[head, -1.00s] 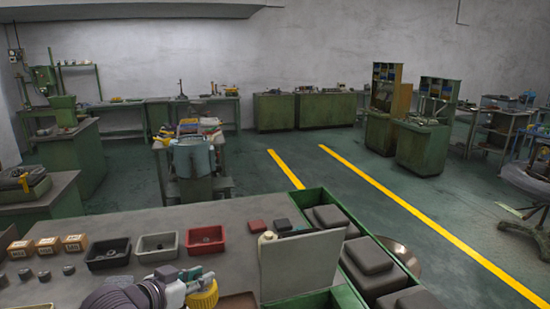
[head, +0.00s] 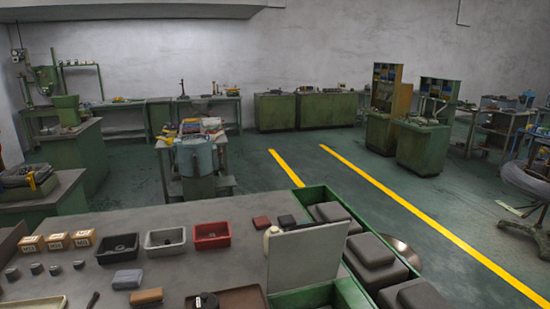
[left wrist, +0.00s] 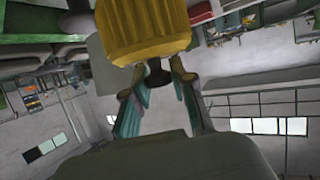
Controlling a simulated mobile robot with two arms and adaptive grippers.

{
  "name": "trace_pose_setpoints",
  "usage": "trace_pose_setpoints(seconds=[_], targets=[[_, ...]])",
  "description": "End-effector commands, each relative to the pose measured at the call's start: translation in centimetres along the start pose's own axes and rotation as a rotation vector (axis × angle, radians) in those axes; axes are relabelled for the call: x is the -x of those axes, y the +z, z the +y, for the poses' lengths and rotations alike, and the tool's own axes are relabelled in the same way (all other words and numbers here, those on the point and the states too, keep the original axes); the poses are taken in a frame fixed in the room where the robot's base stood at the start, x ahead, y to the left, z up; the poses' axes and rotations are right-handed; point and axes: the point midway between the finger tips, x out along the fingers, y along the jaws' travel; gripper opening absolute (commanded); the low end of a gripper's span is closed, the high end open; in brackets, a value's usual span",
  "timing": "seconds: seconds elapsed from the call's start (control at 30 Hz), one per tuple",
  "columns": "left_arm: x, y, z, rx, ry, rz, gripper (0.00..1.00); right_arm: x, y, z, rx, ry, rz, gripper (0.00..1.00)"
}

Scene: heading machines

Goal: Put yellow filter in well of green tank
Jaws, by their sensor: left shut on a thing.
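A ribbed yellow filter (left wrist: 142,28) fills the top middle of the left wrist view. My left gripper (left wrist: 158,75) is shut on the dark stem at its near end, one finger on each side. The filter's far end is cut off by the picture edge. Neither gripper shows in the head view. A green-walled container (head: 318,192) stands at the bench's right in the head view and may be the green tank. A pale upright panel (head: 306,255) hides part of it, and I cannot make out a well.
Black (head: 118,248), grey (head: 165,241) and red (head: 212,235) trays stand in a row on the grey bench (head: 200,270). Small cartons (head: 57,241) and dark cylinders lie at left. A brown round-cornered tray (head: 238,299) is at the front edge. Dark blocks (head: 375,252) stand at right.

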Motion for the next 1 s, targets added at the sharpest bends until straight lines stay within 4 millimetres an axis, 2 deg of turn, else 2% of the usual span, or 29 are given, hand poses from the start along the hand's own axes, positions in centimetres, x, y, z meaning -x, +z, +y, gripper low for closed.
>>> trace_pose_setpoints(seconds=[0.2, 0.27, 0.6, 0.73, 1.0], targets=[[3.9, 0.3, -1.3, 0.07, -0.157, 0.001, 0.0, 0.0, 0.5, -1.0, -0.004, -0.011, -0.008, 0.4], [3.0, 1.9, -1.4, 0.064, -0.155, 0.0, 0.0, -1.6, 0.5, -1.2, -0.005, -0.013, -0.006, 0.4], [1.2, 6.0, -1.4, 0.062, -0.151, 0.002, 0.0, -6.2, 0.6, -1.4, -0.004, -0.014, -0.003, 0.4], [0.9, 6.8, -1.3, 0.064, -0.15, 0.001, 0.0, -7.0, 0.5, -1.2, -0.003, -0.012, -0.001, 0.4], [0.9, 6.7, -1.3, 0.062, -0.15, 0.0, 0.0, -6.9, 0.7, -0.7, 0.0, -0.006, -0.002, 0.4]])
